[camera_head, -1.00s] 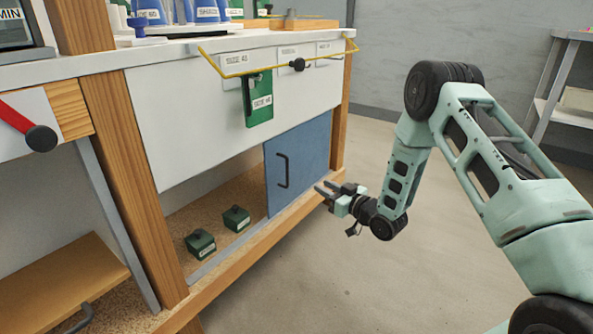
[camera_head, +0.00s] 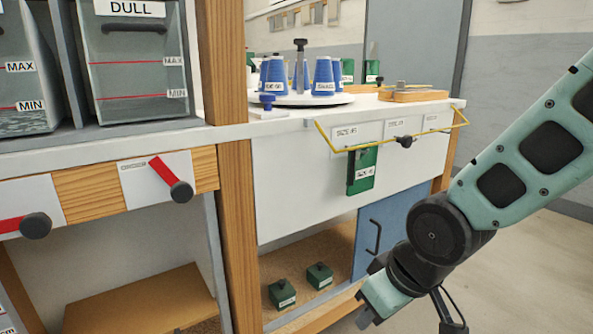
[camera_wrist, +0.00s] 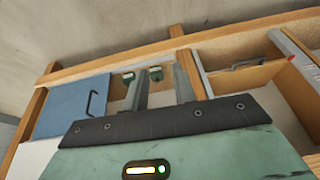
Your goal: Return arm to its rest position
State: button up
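My arm reaches in from the right in the head view, with its mint wrist at the bottom centre in front of the bench. The fingers look well clear of the blocks, though the exact distance cannot be told.
A blue sliding door (camera_head: 395,222) with a dark handle covers the right of the shelf. A yellow rail (camera_head: 340,149) juts from the worktop, with a green labelled block (camera_head: 361,172) hanging below. Tanks stand at left above red levers (camera_head: 162,170). Floor (camera_head: 530,255) at right is clear.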

jog(key=s+d+r+n+g+h+p, duration=0.1)
jog(key=s+r+g, duration=0.1)
jog(key=s, duration=0.6)
jog(key=s+d+r+g+h, duration=0.1)
jog(key=s+r, duration=0.1)
jog(key=s, duration=0.5)
notch_tip(320, 180, up, 38)
jog(key=p, duration=3.8)
jog(key=shift+w+f, duration=0.2)
jog(key=shift+f, duration=0.15)
